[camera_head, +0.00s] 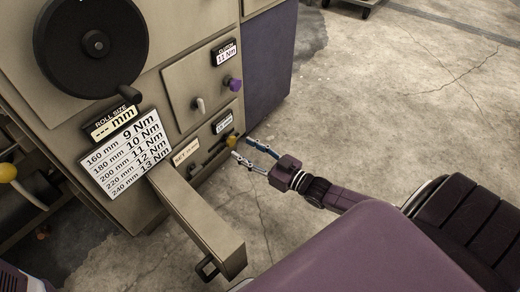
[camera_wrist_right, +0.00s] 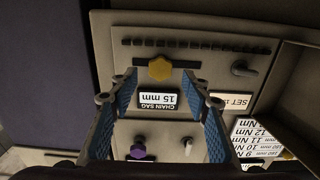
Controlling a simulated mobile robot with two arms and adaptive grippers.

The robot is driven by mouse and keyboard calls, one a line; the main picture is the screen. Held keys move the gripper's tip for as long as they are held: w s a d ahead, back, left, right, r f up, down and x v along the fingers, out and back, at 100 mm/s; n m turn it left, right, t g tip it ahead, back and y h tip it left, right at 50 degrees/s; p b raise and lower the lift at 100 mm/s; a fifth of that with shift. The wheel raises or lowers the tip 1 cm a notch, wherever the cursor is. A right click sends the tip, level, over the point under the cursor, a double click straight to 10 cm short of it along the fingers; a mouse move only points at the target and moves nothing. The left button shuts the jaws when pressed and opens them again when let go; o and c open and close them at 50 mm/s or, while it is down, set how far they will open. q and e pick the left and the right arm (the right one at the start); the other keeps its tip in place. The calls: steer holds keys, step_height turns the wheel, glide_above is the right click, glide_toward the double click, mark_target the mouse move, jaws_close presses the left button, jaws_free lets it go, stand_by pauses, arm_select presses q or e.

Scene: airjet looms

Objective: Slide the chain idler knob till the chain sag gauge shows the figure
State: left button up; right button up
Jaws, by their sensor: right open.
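The yellow chain idler knob (camera_head: 232,140) sits on a dark slotted rail on the beige loom panel. In the right wrist view the knob (camera_wrist_right: 160,68) shows in line with the gap between my fingertips. My right gripper (camera_head: 243,147) is open in front of the knob, a finger to either side; I cannot tell whether they touch it. It also shows in the wrist view (camera_wrist_right: 159,80). The chain sag gauge (camera_wrist_right: 158,100) reads 15 mm and also shows in the head view (camera_head: 222,122). A SET label (camera_head: 186,152) is beside the rail; its figure is unclear. My left gripper is out of view.
A beige box-like arm (camera_head: 200,220) juts out below the panel. A roll-size chart (camera_head: 128,152), black handwheel (camera_head: 92,45), purple knob (camera_head: 235,84) and pale lever (camera_head: 198,104) are nearby. The concrete floor (camera_head: 400,90) to the right is mostly clear.

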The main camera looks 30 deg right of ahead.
steer(key=v, duration=0.6)
steer(key=shift+s, duration=0.1)
stand_by(0.5)
